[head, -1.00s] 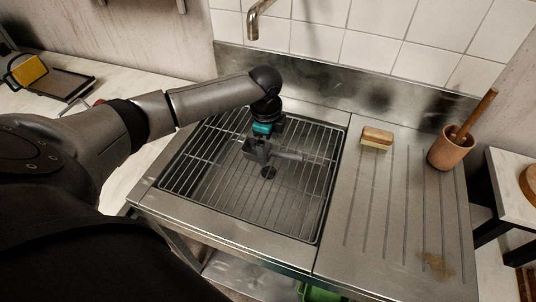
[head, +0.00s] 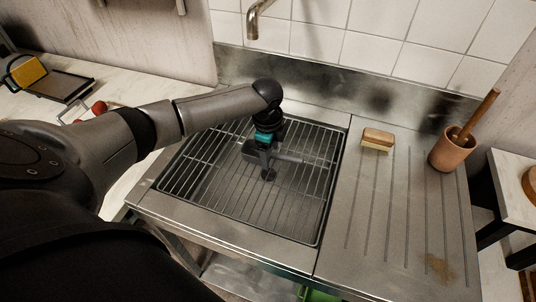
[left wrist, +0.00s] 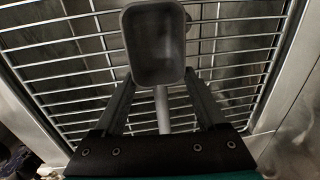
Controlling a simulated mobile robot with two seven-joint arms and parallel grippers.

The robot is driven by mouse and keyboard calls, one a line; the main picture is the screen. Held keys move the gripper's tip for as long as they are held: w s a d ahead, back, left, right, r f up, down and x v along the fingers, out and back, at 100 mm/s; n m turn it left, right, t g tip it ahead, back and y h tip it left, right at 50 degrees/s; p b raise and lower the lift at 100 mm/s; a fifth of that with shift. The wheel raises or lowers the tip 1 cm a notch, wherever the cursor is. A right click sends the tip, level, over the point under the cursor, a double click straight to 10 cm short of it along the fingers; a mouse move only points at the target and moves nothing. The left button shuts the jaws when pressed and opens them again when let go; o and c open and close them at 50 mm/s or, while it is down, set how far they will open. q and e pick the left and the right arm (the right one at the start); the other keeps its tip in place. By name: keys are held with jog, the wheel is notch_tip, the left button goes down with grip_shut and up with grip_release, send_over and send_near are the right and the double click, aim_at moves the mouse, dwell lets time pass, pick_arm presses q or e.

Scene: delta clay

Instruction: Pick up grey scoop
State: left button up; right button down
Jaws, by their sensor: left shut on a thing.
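The grey scoop (left wrist: 155,45) shows in the left wrist view, its hollow bowl just past the fingertips and its handle running back between the fingers. In the head view a grey length of the scoop (head: 290,157) sticks out to the right of my left gripper (head: 265,166). The left gripper points down over the sink's wire grid and is shut on the scoop. It also shows in the left wrist view (left wrist: 162,98). Whether the scoop touches the grid cannot be told. My right gripper is not in view.
The wire grid (head: 222,205) covers the sink basin. A wooden brush (head: 377,138) and a clay-coloured pot (head: 449,152) with a wooden stick stand on the drainboard (head: 385,225), which is otherwise clear. The tap (head: 254,20) hangs behind the sink.

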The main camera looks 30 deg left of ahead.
pick_arm(q)
jog(key=c, duration=0.5)
jog(key=shift+r, duration=0.15)
